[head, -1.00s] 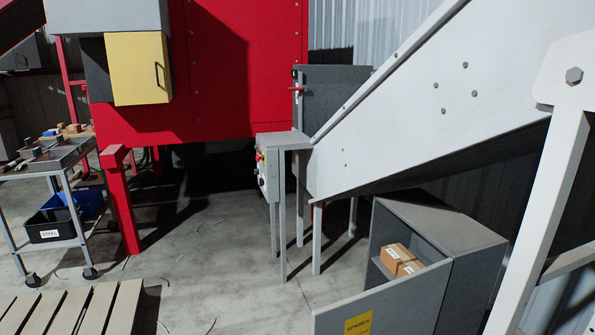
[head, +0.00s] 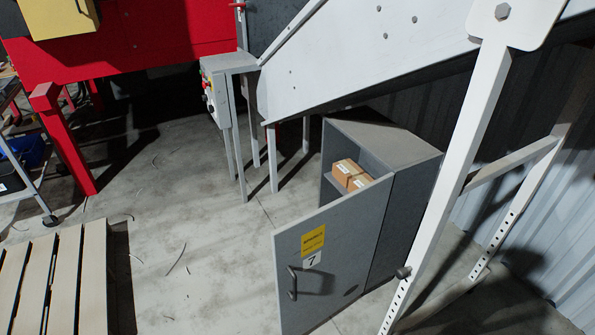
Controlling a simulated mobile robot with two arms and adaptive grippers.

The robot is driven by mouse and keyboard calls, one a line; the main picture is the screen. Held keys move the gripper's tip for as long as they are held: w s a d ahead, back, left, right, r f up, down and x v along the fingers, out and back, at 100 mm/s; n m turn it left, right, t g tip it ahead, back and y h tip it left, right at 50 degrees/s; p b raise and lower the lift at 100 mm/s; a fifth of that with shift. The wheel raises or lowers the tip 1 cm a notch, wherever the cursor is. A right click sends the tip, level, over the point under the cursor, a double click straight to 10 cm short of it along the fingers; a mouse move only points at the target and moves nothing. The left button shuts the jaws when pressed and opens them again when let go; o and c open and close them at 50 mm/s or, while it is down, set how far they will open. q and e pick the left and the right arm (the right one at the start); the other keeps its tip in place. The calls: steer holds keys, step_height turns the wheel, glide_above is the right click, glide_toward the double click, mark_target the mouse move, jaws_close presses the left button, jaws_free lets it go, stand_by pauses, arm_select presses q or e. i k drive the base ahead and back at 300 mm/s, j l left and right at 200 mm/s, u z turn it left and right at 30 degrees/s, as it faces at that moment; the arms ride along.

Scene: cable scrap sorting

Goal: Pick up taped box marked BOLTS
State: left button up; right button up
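Two small brown cardboard boxes (head: 351,173) with pale labels sit side by side inside a grey cabinet (head: 405,205). The labels are too small to read, so I cannot tell which box is marked BOLTS. The open cabinet door hides their lower parts. Neither of my grippers shows in the head view.
The cabinet door (head: 335,262) stands open toward me, with a handle, a yellow sign and the number 7. A white steel frame leg (head: 455,170) stands close on the right. A slatted pallet (head: 55,285) lies at lower left. The concrete floor (head: 190,245) between is mostly clear.

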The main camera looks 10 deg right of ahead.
mark_target(344, 170)
steer(key=i+j+z, duration=0.1)
steer(key=i+z, duration=0.35)
steer(key=i+j+z, duration=0.25)
steer(key=z, duration=0.2)
